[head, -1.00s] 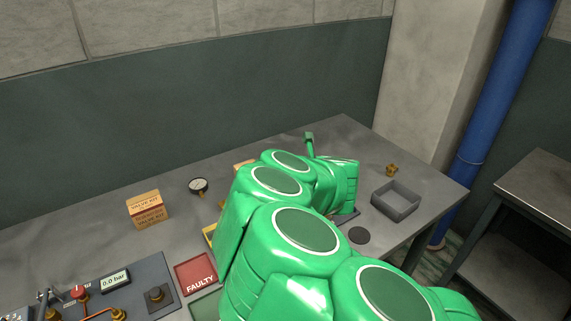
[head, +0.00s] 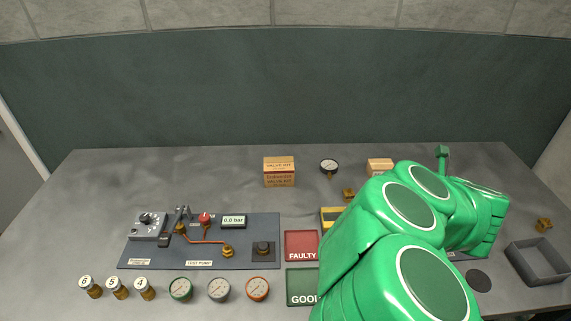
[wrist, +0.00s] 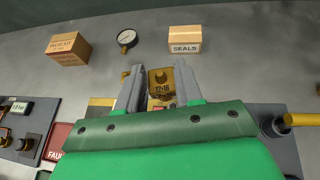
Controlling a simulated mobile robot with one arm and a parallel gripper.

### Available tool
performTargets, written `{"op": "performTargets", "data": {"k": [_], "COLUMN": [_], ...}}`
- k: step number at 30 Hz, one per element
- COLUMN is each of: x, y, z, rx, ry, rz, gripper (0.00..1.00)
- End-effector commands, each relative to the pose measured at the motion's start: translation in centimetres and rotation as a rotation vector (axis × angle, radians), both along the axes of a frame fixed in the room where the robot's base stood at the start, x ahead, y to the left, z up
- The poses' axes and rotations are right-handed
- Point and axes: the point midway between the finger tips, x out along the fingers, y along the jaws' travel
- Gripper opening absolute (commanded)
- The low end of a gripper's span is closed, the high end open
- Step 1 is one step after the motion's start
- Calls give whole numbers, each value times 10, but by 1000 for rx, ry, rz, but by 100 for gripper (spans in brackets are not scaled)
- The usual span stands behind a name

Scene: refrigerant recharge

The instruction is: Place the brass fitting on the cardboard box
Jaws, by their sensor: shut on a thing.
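My gripper (wrist: 158,76) shows in the wrist view, its two grey fingers shut on a brass fitting (wrist: 161,83) with dark markings on its face. In the head view my green arm hides the fingers and the held piece. Two cardboard boxes stand beyond the gripper. The larger "VALVE KIT" box (head: 279,172) is left of my arm and also shows in the wrist view (wrist: 68,48). The smaller "SEALS" box (wrist: 184,40) is straight ahead of the fingers; its top shows past my arm in the head view (head: 380,165).
A dial gauge (head: 329,167) stands between the boxes. Another brass piece (head: 349,193) lies near my arm, and one (head: 544,224) lies at right by a grey open tray (head: 537,264). A test pump panel (head: 200,240) and red FAULTY pad (head: 302,245) are left.

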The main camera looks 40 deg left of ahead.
Motion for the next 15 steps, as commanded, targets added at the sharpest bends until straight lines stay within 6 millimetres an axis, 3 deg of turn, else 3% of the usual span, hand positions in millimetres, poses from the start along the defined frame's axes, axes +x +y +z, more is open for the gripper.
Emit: {"op": "performTargets", "data": {"k": [1,6,15], "x": [-6,-33,-87], "y": [22,86,170], "z": [2,10,32], "rx": [3,5,3], "ry": [-1,-1,-2], "rz": [57,247,555], "gripper": [1,1,1]}}
